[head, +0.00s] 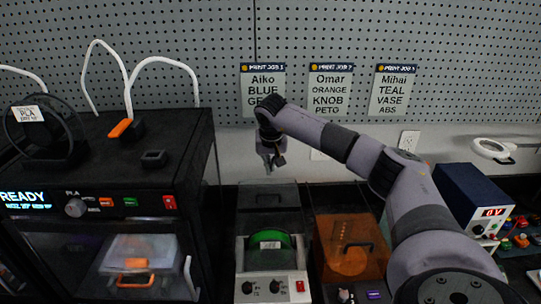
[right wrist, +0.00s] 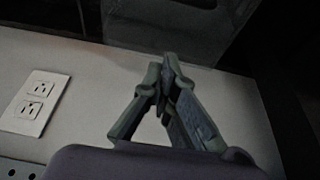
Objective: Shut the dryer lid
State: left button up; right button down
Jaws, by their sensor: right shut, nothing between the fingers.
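A filament dryer (head: 255,271) with a green spool (head: 268,247) inside stands at the lower middle of the head view. Its dark clear lid (head: 287,212) stands raised behind the spool, with a dark handle on it. My right gripper (head: 270,168) is shut and empty, pointing down just above and behind the raised lid's top edge. In the right wrist view its fingertips (right wrist: 166,68) are close together near a dark see-through panel (right wrist: 165,30), apparently the lid; I cannot tell whether they touch. My left gripper is not in view.
A second dryer with an orange clear lid (head: 333,233) stands to the right, under my right arm. A black 3D printer (head: 125,155) stands close on the left. A grey pegboard wall (head: 210,60) with job sheets is behind. A blue power supply (head: 462,195) stands right.

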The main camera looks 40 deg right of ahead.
aim_at(271, 198)
jog(key=x, duration=0.3)
jog(key=shift+w+f+p, duration=0.1)
jog(key=shift+f+p, duration=0.15)
jog(key=shift+p, duration=0.1)
jog(key=shift+s+a+f+p, duration=0.25)
jog(key=shift+s+a+p, duration=0.25)
jog(key=shift+s, duration=0.1)
jog(key=shift+s+a+f+p, duration=0.25)
jog(key=shift+s+a+p, duration=0.2)
jog(key=shift+s, duration=0.15)
jog(key=shift+s+a, duration=0.1)
jog(key=shift+s, duration=0.1)
jog(key=shift+a+f, duration=0.1)
jog(key=shift+f, duration=0.1)
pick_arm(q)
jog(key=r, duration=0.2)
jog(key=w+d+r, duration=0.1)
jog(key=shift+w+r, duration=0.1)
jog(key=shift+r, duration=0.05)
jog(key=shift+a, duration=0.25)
pick_arm(e)
jog(key=shift+s, duration=0.1)
